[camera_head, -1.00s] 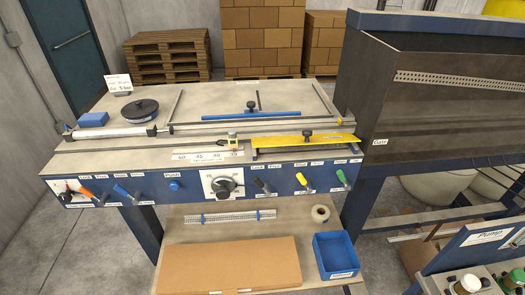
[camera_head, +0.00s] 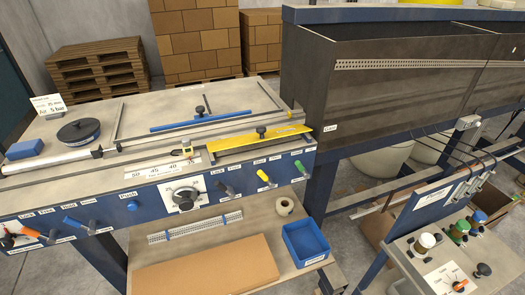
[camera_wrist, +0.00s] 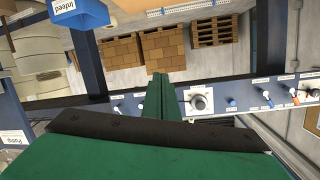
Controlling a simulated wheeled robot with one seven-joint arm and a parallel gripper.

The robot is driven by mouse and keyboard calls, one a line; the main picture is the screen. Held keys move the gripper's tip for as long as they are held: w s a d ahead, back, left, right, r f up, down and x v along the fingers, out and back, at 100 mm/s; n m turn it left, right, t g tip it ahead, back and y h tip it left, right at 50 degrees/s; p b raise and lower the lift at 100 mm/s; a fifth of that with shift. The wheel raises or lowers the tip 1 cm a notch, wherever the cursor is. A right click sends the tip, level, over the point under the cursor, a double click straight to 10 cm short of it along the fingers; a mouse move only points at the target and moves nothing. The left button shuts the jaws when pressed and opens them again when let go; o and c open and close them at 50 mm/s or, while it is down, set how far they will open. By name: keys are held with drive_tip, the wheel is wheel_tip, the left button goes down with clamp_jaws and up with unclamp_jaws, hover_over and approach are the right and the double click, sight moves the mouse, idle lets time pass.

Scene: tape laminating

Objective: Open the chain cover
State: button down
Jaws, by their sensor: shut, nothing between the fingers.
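A long yellow cover plate (camera_head: 285,135) with a black knob (camera_head: 261,132) lies along the right part of the machine's bench top in the head view. It looks flat and closed. I read no label that names it as the chain cover. My gripper (camera_wrist: 159,78) shows in the wrist view with its green fingers together and nothing between them. It points towards the machine's front panel (camera_wrist: 238,98) and is apart from it as far as I can tell. My gripper is not in the head view.
A dark hooded housing (camera_head: 400,90) marked Gate adjoins the bench on the right. A control panel with knobs (camera_head: 440,250) stands at the lower right. The shelf below holds a blue bin (camera_head: 305,243) and a cardboard sheet (camera_head: 205,268). Levers (camera_head: 228,188) line the front panel.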

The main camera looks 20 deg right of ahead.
drive_tip(key=w+d+r+m+h, duration=0.1)
drive_tip(key=w+d+r+m, duration=0.15)
drive_tip(key=w+d, duration=0.2)
drive_tip(key=w+d+r+m, duration=0.2)
drive_tip(key=w+d+m, duration=0.15)
drive_tip(key=w, duration=0.25)
drive_tip(key=m+t+y, duration=0.2)
drive_tip(key=m+y, duration=0.1)
drive_tip(key=m, duration=2.2)
approach(259, 132)
drive_tip(key=s+f, duration=0.4)
drive_tip(key=w, duration=1)
drive_tip(key=shift+d+f, duration=0.1)
drive_tip(key=shift+f, duration=0.1)
